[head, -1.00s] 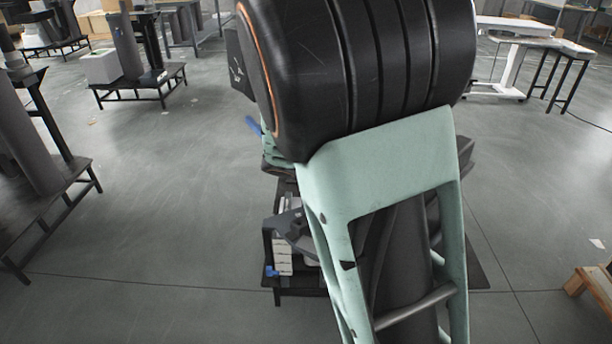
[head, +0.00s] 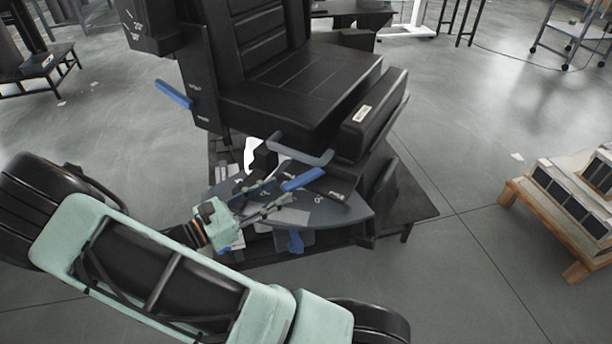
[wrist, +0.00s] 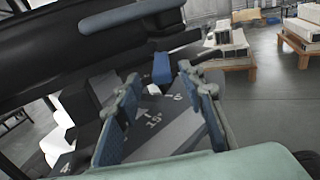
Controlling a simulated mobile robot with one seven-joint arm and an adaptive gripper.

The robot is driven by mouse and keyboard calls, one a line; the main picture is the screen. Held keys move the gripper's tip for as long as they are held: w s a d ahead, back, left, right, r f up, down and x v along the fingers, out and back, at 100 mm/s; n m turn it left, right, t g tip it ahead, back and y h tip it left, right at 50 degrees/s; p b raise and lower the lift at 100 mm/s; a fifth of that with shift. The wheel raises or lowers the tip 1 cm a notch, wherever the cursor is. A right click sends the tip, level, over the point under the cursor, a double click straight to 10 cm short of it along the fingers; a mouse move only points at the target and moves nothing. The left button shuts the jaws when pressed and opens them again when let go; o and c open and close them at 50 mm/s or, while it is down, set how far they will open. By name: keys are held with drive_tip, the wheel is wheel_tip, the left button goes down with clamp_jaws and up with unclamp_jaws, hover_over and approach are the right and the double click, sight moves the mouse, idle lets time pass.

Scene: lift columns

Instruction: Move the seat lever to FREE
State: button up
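A black seat (head: 300,90) stands on a dark base. Several blue-handled levers are on it: one on the left upright (head: 173,94), one at the front under the seat (head: 303,180), and a short one lower down (head: 296,241). I cannot tell which is the seat lever, and no FREE mark is legible. My gripper (head: 272,200) reaches in from the left below the seat, close to the front lever. In the wrist view my gripper (wrist: 163,100) has its fingers apart with nothing between the pads; a blue handle end (wrist: 161,68) shows just beyond them.
A grey plate (head: 330,208) with white markings, including "15°" in the wrist view, lies under the fingers. The seat's armrest-like block (head: 368,115) overhangs nearby. A wooden pallet (head: 540,215) with boxes stands at right. Open floor lies between.

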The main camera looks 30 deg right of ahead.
sight(320, 169)
drive_tip(key=d, duration=0.3)
drive_tip(key=d+b, duration=0.1)
drive_tip(key=d, duration=0.3)
drive_tip(key=w+d+b, duration=0.1)
drive_tip(key=d, duration=0.2)
drive_tip(key=shift+w+d, duration=0.1)
drive_tip(key=shift+d, duration=0.1)
clamp_jaws()
